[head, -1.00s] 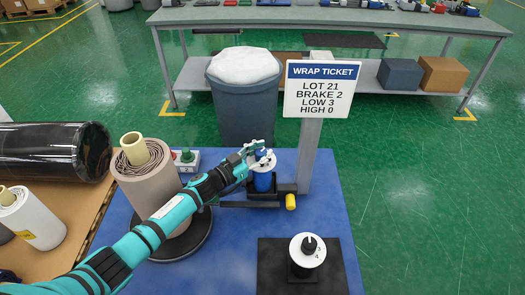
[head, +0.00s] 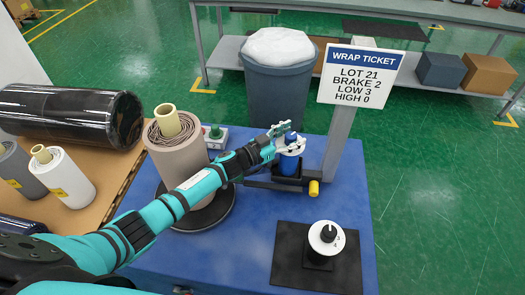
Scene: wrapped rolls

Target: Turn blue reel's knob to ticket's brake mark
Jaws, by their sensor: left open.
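The blue reel (head: 289,166) stands upright in a black holder beside the sign post. Its white dial with a blue knob (head: 291,142) sits on top, partly hidden by my fingers; I cannot read its setting. My left gripper (head: 286,134) is open at the knob, its fingers around or just above it; contact cannot be told. The wrap ticket (head: 361,77) reads LOT 21, BRAKE 2, LOW 3, HIGH 0. My right gripper is not in view.
A second white dial with a black knob (head: 327,233) stands on a black plate in front. A brown wrapped roll (head: 176,150) stands left of the reel, near a control box with a green button (head: 215,132). A yellow-ended bar (head: 314,188) juts below the reel.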

